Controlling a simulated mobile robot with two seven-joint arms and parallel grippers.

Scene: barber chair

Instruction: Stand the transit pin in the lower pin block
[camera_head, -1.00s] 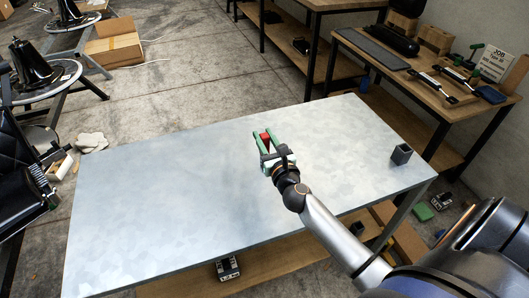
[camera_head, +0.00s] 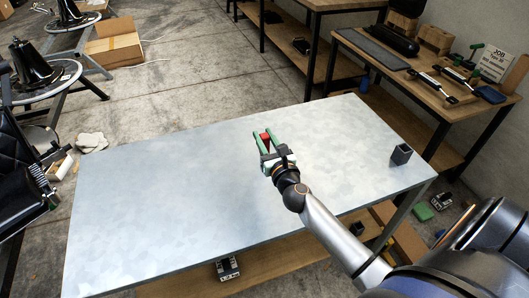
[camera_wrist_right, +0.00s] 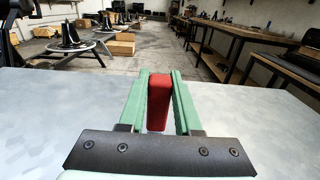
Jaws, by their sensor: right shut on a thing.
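My right gripper (camera_head: 267,140) is over the middle of the metal table (camera_head: 170,210), its green fingers pointing toward the far edge. It is shut on a red pin (camera_head: 266,135), which also shows between the fingers in the right wrist view (camera_wrist_right: 158,100). The pin's lower part is hidden. A small dark grey square block with an open top (camera_head: 401,154), which looks like the lower pin block, stands near the table's right corner. It is to the right of the gripper and well apart from it. My left gripper is not in view.
The rest of the metal tabletop is bare. A wooden workbench (camera_head: 420,75) with tools stands behind to the right. A lower shelf (camera_head: 265,268) under the table holds a small labelled block (camera_head: 228,268). A black chair (camera_head: 25,170) is close at the left.

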